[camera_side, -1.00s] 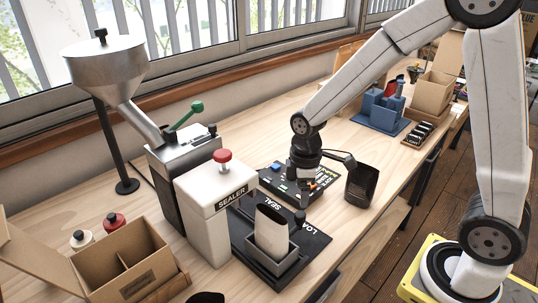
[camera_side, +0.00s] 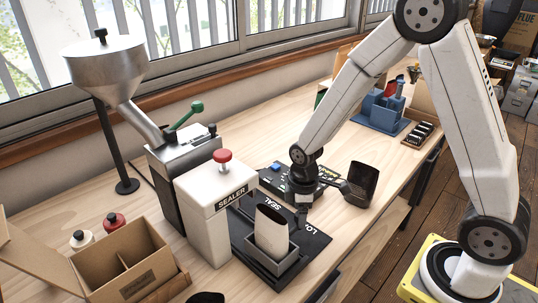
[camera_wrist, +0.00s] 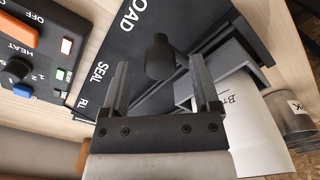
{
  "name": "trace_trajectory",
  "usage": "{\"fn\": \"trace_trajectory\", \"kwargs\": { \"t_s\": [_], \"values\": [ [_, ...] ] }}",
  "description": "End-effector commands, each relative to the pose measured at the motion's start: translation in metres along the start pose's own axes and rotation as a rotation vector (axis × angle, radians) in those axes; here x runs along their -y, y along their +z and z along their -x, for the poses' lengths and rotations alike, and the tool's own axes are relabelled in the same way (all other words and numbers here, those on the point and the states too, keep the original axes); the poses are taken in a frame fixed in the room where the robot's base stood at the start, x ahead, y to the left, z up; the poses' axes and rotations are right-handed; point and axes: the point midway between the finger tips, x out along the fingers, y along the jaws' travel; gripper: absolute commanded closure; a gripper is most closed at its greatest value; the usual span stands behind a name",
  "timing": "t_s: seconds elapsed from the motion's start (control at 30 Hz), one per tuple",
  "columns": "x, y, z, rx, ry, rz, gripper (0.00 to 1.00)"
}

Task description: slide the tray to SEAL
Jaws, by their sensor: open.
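The plate bears the words SEAL (camera_wrist: 99,73) and LOAD (camera_wrist: 131,16); I cannot tell which mark the tray lines up with. My gripper (camera_side: 302,210) is low over the plate, behind the tray. In the wrist view, my gripper (camera_wrist: 160,72) is open, with a black knob (camera_wrist: 159,48) between its fingers and a gap on each side. The grey tray also shows there, to the right of the knob (camera_wrist: 222,77).
A control panel (camera_side: 272,177) with buttons lies just behind my gripper. A dark open container (camera_side: 364,184) is to its right. An open cardboard box (camera_side: 125,265) is at front left, and a blue rack (camera_side: 382,110) at the back. The wooden bench is bare at front right.

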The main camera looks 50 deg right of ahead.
Motion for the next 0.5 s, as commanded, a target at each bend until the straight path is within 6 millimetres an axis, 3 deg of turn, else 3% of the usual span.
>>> {"fn": "trace_trajectory", "kwargs": {
  "t_s": [0.43, 0.47, 0.5],
  "values": [
    [-0.0001, -0.0001, -0.0073, -0.001, 0.001, 0.000, 0.21],
    [-0.0001, -0.0001, -0.0073, -0.001, 0.001, 0.000, 0.24],
    [-0.0001, -0.0001, -0.0073, -0.001, 0.001, 0.000, 0.37]
  ]
}}
